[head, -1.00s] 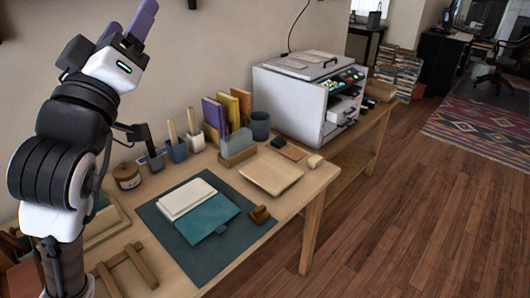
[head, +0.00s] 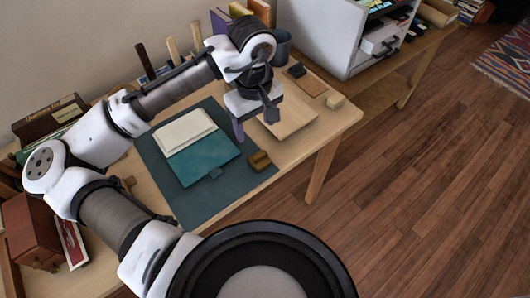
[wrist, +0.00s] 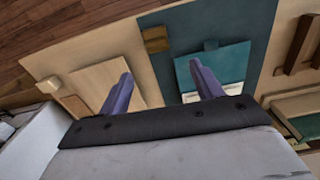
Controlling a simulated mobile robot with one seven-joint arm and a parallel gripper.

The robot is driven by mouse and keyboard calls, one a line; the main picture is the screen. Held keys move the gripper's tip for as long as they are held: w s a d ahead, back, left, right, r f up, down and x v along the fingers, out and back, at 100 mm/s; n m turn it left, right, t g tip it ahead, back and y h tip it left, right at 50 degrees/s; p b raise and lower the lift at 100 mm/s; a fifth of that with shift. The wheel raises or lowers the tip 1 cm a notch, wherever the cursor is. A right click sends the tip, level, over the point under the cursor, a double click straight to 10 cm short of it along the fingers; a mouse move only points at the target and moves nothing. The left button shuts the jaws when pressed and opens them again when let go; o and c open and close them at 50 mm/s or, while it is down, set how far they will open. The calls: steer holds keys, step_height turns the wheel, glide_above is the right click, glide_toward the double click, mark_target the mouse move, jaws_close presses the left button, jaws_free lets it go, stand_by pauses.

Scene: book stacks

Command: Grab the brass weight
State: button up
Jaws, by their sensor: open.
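The brass weight (head: 259,161), a small brownish-gold block, sits on the right edge of the dark teal mat (head: 190,205). In the wrist view the weight (wrist: 155,39) shows beyond the fingertips, between their directions. My gripper (head: 254,122) points down above the desk, behind and slightly left of the weight in the head view, near the wooden board. Its purple fingers (wrist: 160,72) are apart with nothing between them, and the gripper is well clear of the weight.
A teal folder (head: 207,160) with a pale pad (head: 186,132) lies on the mat beside the weight. A wooden board (head: 290,122) lies to the right, with a small pale block (head: 335,102) beyond it. A white machine (head: 330,35) stands at the back right.

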glide_above(260, 155)
steer(key=f, duration=0.6)
steer(key=shift+a+f, duration=0.15)
steer(key=shift+a, duration=0.2)
steer(key=shift+d+f+p, duration=0.15)
steer(key=shift+f+p, duration=0.25)
steer(key=shift+f, duration=0.95)
steer(key=shift+d+f+p, duration=0.15)
steer(key=shift+f+p, duration=0.2)
steer(key=shift+f, duration=0.95)
steer(key=shift+c, duration=0.2)
steer(key=c, duration=1.3)
steer(key=shift+r, duration=0.1)
steer(key=shift+c, duration=0.2)
